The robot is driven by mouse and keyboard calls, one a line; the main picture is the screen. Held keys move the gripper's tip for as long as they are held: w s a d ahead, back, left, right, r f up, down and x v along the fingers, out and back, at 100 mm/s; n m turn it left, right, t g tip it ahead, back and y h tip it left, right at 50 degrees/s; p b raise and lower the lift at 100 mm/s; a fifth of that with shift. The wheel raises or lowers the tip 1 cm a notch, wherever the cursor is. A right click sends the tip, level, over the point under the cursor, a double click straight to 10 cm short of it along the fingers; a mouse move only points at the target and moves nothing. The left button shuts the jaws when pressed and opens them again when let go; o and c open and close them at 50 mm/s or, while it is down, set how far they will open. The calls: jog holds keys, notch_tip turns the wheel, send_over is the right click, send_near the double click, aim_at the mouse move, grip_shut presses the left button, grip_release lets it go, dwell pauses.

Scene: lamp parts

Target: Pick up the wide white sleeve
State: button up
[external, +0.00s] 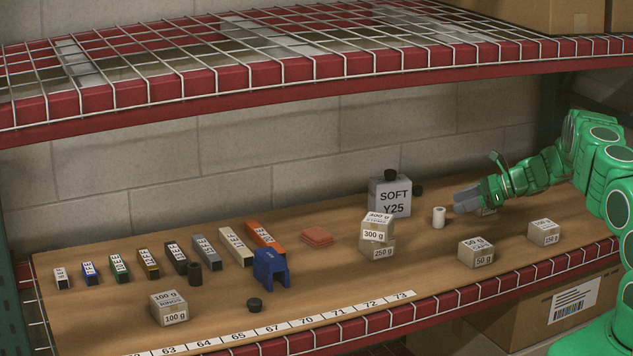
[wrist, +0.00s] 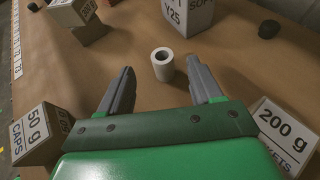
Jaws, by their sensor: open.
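The wide white sleeve (external: 439,217) is a short white cylinder with a dark bore. It stands upright on the brown shelf board, in front of and to the right of the grey SOFT Y25 block. In the wrist view the sleeve (wrist: 163,64) stands just beyond and between my two grey fingers, its open top showing. My gripper (external: 466,201) is open and empty, low over the board to the right of the sleeve. In the wrist view my gripper (wrist: 163,78) has its fingers spread on either side, not visibly touching the sleeve.
The SOFT Y25 block (external: 390,196) stands behind the sleeve. Stacked boxes (external: 377,237) stand to its left, a 50 g box (external: 476,252) in front. A 200 g box (wrist: 287,130) is close to my gripper's right in the wrist view. The wire shelf (external: 300,60) hangs above.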

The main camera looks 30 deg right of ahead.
aim_at(432, 226)
jog(key=shift+w+a+f, duration=0.4)
jog(key=shift+a+f, duration=0.25)
jog(key=shift+a, duration=0.05)
jog(key=shift+x, duration=3.5)
jog(key=shift+d+f, duration=0.1)
jog(key=shift+d, duration=0.05)
jog(key=c, duration=1)
